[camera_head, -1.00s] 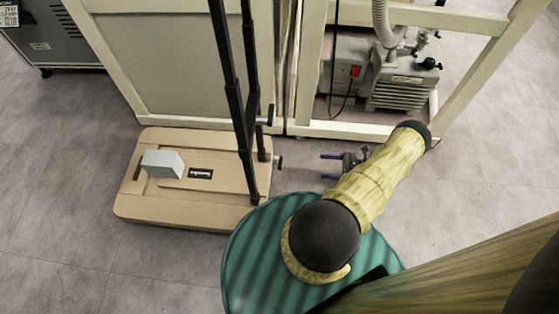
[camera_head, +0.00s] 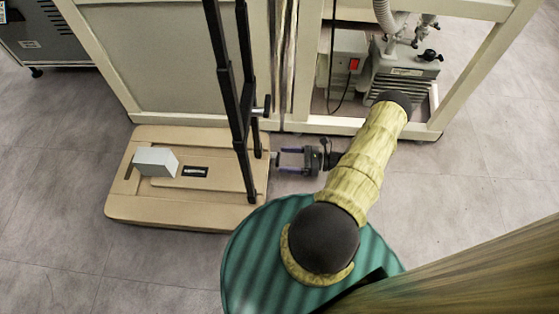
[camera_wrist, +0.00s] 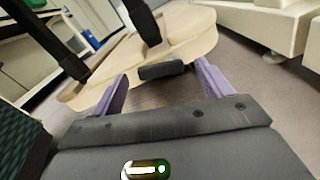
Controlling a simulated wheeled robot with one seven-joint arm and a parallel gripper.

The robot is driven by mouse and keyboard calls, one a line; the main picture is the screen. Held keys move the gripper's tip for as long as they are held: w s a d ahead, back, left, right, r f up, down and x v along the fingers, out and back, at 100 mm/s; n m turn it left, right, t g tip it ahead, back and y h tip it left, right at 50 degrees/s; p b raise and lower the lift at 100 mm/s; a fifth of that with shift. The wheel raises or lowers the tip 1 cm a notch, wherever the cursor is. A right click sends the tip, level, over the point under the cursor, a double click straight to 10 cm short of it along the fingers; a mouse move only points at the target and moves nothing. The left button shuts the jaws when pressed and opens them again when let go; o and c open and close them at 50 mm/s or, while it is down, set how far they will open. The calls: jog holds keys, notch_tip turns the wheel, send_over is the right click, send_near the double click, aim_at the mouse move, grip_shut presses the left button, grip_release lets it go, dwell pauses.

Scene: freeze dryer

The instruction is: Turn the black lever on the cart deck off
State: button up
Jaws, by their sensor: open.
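The tan cart deck (camera_head: 215,211) lies low on the floor left of my gripper (camera_head: 280,160). A small dark lever (camera_head: 274,158) sticks out from the deck's right edge, by the foot of a black post. In the wrist view the black lever (camera_wrist: 163,70) shows as a dark bar at the deck's edge, between the two purple fingers of my gripper (camera_wrist: 161,70). My gripper is open, with one finger on each side of the lever. I cannot tell whether either finger touches it.
Black upright posts (camera_head: 227,80) rise from the deck. A cream frame with a pump (camera_head: 400,82) stands behind. A pale grey block (camera_head: 155,161) sits on the deck's left part. Grey floor (camera_head: 480,170) is clear to the right.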

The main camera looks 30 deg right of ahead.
aim_at(279, 158)
jog(key=shift+b+x, duration=0.45)
jog(key=shift+x, duration=1.15)
jog(key=c, duration=1)
jog(key=shift+n+p, duration=0.5)
jog(key=shift+p, duration=0.15)
jog(key=shift+f+n+p, duration=0.25)
jog(key=shift+n+p, duration=0.25)
jog(key=shift+n, duration=0.4)
jog(key=shift+d, duration=0.2)
jog(key=o, duration=1)
jog(key=shift+a, duration=0.2)
jog(key=shift+s, duration=0.1)
jog(key=shift+d, duration=0.1)
